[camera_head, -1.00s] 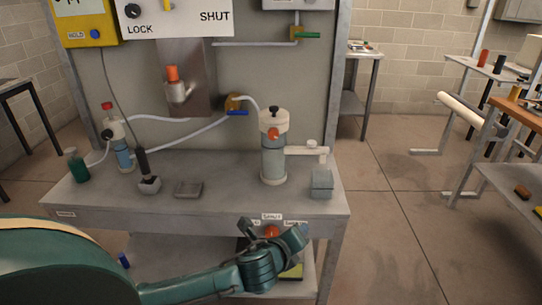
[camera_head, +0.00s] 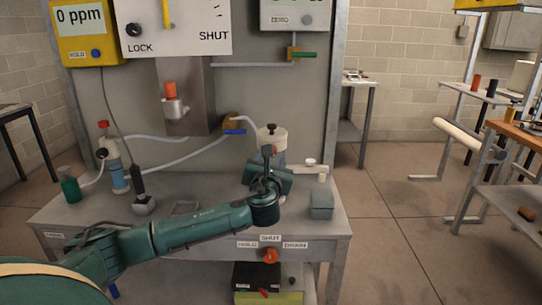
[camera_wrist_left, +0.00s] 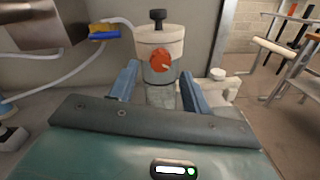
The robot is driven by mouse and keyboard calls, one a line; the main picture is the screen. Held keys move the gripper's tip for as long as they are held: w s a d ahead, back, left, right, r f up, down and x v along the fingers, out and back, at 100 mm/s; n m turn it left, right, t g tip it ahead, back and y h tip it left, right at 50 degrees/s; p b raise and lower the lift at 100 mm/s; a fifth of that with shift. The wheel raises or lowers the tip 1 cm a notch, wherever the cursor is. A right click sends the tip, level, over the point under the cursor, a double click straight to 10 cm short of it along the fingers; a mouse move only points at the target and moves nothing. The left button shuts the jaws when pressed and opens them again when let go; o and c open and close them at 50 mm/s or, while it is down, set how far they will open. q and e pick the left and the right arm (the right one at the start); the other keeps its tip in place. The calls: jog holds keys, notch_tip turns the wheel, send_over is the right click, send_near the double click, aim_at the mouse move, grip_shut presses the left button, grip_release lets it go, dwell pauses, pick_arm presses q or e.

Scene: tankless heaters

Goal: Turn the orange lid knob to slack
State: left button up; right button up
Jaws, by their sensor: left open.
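The canister (camera_wrist_left: 160,95) has a cream lid (camera_wrist_left: 158,40) with a black top knob, and an orange round knob (camera_wrist_left: 165,59) sits on its front near the lid. In the head view, my left gripper (camera_head: 268,172) is in front of the canister, hiding most of it and the orange knob; the canister's lid (camera_head: 272,135) shows above. In the left wrist view, my left gripper (camera_wrist_left: 159,82) is open, one finger on each side of the canister, below the orange knob. The knob is not between the fingertips. My right gripper is not in view.
Another orange knob (camera_head: 269,256) is on the bench front under HOLD, SHUT and DRAIN labels. A grey block (camera_head: 321,204) stands right of the canister. A dark-based probe (camera_head: 142,203) and a red-capped bottle (camera_head: 112,165) stand left on the bench (camera_head: 200,235).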

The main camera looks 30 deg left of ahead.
pick_arm(q)
jog(key=shift+x, duration=2.1)
jog(key=c, duration=1)
